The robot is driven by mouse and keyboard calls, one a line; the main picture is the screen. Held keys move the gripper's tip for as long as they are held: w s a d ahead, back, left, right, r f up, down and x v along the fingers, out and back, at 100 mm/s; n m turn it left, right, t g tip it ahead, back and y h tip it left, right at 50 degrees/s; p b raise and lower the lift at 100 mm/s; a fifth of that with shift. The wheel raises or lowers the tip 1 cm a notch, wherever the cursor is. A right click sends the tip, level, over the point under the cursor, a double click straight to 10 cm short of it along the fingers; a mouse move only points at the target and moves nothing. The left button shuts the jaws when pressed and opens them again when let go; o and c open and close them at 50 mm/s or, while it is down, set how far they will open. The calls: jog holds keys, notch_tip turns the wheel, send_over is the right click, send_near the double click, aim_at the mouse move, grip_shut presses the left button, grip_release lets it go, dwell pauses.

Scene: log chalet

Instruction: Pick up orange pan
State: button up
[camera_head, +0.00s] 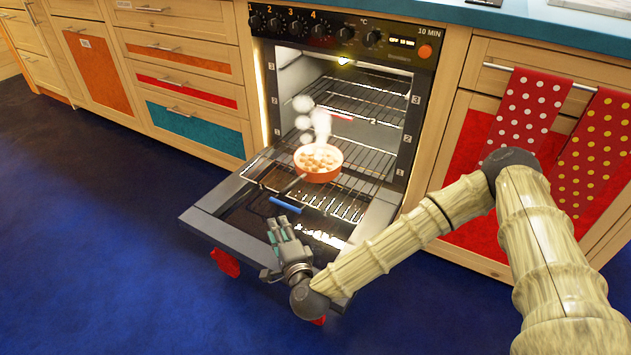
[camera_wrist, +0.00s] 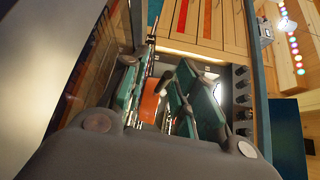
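The orange pan (camera_head: 331,174) sits on a pulled-out lower rack of the open oven, with round pale food in it and white steam puffs above. Its dark handle (camera_head: 293,185) points toward the lower left, toward my gripper. My gripper (camera_head: 280,228) is over the open oven door, below and left of the pan, apart from it. In the wrist view my gripper (camera_wrist: 168,98) has its teal fingers spread, with nothing held. The orange pan (camera_wrist: 149,103) and its dark handle (camera_wrist: 166,81) show beyond and between the fingers.
The oven door (camera_head: 205,215) is folded down. A blue bar (camera_head: 285,205) is at the rack's front, close to my fingertips. A higher rack (camera_head: 365,100) is inside the oven. Dotted towels (camera_head: 525,110) hang on the right. The blue floor at left is clear.

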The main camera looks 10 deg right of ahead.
aim_at(286, 190)
jog(key=w+d+m+t+h+b, duration=0.1)
jog(key=w+d+m+b, duration=0.1)
jog(key=w, duration=0.1)
jog(key=shift+w+d+f+m+t+h+b, duration=0.1)
jog(key=shift+w+d+m+t+h+b, duration=0.1)
jog(key=shift+d+m+t+h+b, duration=0.15)
jog(key=shift+w+d+m+b, duration=0.2)
jog(key=shift+w+m+b, duration=0.1)
jog(key=shift+w, duration=0.15)
jog(key=w, duration=0.1)
jog(key=w+b, duration=0.1)
jog(key=w, duration=0.1)
jog(key=w+b, duration=0.1)
jog(key=w, duration=0.1)
jog(key=shift+a+r, duration=0.3)
jog(key=shift+r, duration=0.05)
jog(key=shift+w+f+b, duration=0.1)
jog(key=shift+w+b, duration=0.4)
jog(key=shift+w, duration=0.05)
jog(key=w+b, duration=0.2)
jog(key=w, duration=0.1)
jog(key=shift+w+d, duration=0.15)
jog(key=shift+w, duration=0.1)
jog(key=shift+w+r+b, duration=0.3)
jog(key=shift+w+b, duration=0.05)
jog(key=shift+w, duration=0.1)
jog(key=shift+c, duration=0.3)
grip_shut()
